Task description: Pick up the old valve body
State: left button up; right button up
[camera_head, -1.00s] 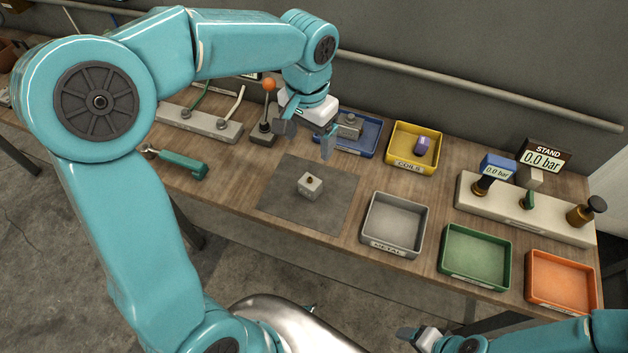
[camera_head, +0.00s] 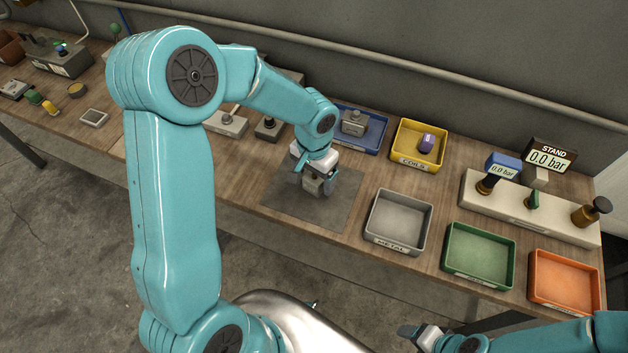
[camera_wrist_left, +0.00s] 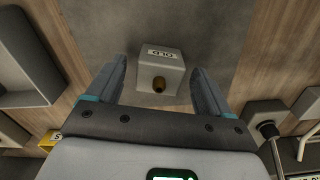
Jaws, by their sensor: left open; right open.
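The old valve body (camera_head: 313,187) is a small grey block on the dark mat (camera_head: 275,205). My right gripper (camera_head: 412,331) is open and empty at the bottom of the head view, away from the block.
A blue tray (camera_head: 375,137) with a grey part stands behind the mat, beside a yellow tray (camera_head: 437,167). A grey METAL tray (camera_head: 428,225), a green tray (camera_head: 480,277) and an orange tray (camera_head: 565,302) stand to the right. A test stand (camera_head: 530,222) is behind them.

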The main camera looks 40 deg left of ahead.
pick_arm(q)
jog(key=c, duration=1.4)
jog(key=shift+o, duration=0.2)
jog(key=shift+r, duration=0.1)
